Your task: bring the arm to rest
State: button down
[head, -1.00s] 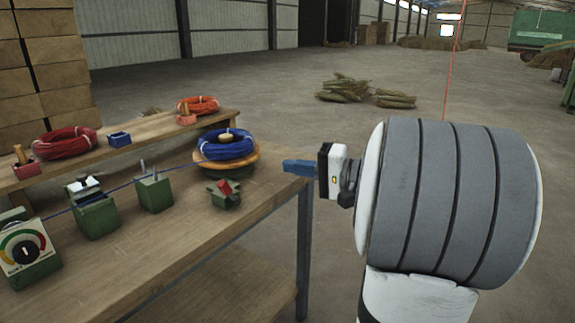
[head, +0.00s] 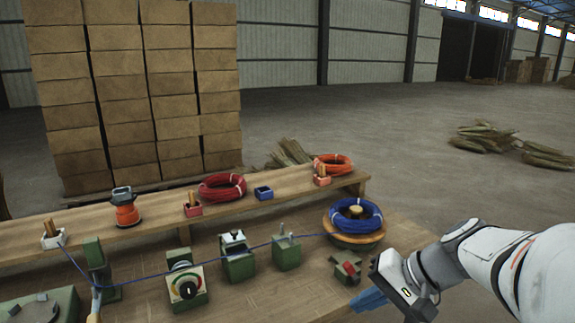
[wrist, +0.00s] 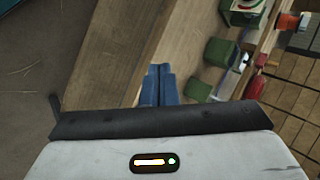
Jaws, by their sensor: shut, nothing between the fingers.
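My gripper (head: 369,300) is at the right front of the workbench (head: 330,255) in the head view, with its blue fingers together and nothing between them. In the wrist view the shut blue fingers (wrist: 157,84) point out over the wooden top. The arm reaches in from the right edge of the head view. A small green block with a red part (head: 347,268) is the nearest thing, just beyond and left of the fingers, apart from them. I cannot tell how high the fingers are above the bench.
A blue coil (head: 356,222) sits on a round wooden turntable (head: 354,240); its blue strand runs left past green fixtures (head: 286,252) and a dial box (head: 186,287). Red (head: 222,187) and orange (head: 333,165) coils lie on the rear shelf (head: 150,225). Open floor (head: 440,185) lies to the right.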

jog(key=s+d+r+n+h+p, duration=0.1)
jog(key=s+r+n+h+p, duration=0.3)
jog(key=s+r+h+p, duration=0.4)
jog(key=r+p, duration=0.1)
jog(key=p, duration=0.3)
jog(key=shift+r+n+g+p, duration=0.2)
jog(key=shift+n+g+p, duration=0.1)
jog(key=shift+g+p, duration=0.1)
jog(key=shift+s, duration=0.1)
